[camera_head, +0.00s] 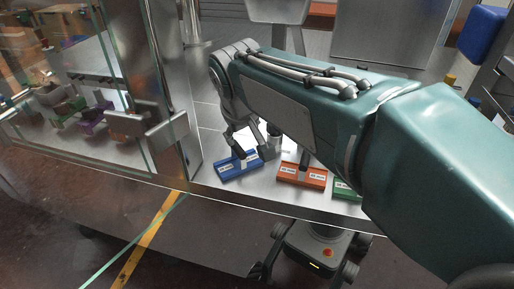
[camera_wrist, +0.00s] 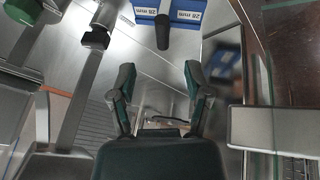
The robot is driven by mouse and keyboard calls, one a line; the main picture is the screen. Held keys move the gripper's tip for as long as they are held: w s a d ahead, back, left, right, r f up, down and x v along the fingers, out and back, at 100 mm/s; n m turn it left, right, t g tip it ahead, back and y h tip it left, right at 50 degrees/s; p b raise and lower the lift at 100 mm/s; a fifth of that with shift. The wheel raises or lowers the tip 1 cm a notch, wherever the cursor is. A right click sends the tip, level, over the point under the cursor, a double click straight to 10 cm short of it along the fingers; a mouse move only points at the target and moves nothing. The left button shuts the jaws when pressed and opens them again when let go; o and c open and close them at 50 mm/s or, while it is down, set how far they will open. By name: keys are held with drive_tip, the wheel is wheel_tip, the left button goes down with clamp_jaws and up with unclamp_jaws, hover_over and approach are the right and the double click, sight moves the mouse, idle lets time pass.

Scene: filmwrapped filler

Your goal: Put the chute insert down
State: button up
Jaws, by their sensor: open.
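A blue chute insert (camera_head: 239,167) with white labels lies on the steel worktop near its front edge. In the wrist view the blue insert (camera_wrist: 184,7) shows at the top edge, its labels reading 28 mm, with a black upright knob (camera_wrist: 162,33). My gripper (camera_head: 252,152) is just above and behind the blue insert in the head view. In the wrist view my gripper (camera_wrist: 159,72) has its two fingers spread, with nothing between them. The knob shows beyond the fingertips, apart from them. An orange insert (camera_head: 301,175) and a partly hidden green insert (camera_head: 343,189) lie to the right.
A glass-sided cabinet with a steel post (camera_head: 172,80) stands left of the worktop. Coloured parts (camera_head: 94,117) sit behind the glass. My arm hides much of the worktop's right side. A blue box (camera_head: 482,32) is at the upper right.

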drive_tip(key=s+d+f+m, duration=0.2)
drive_tip(key=s+d+f, duration=0.1)
drive_tip(key=s+d, duration=0.4)
drive_tip(key=s+d+f+m, duration=0.3)
drive_tip(key=s+d, duration=0.4)
drive_tip(key=s, duration=0.4)
drive_tip(key=shift+s+d+f+t, duration=0.15)
drive_tip(key=shift+s+f+t, duration=0.05)
drive_tip(key=shift+f+t, duration=0.1)
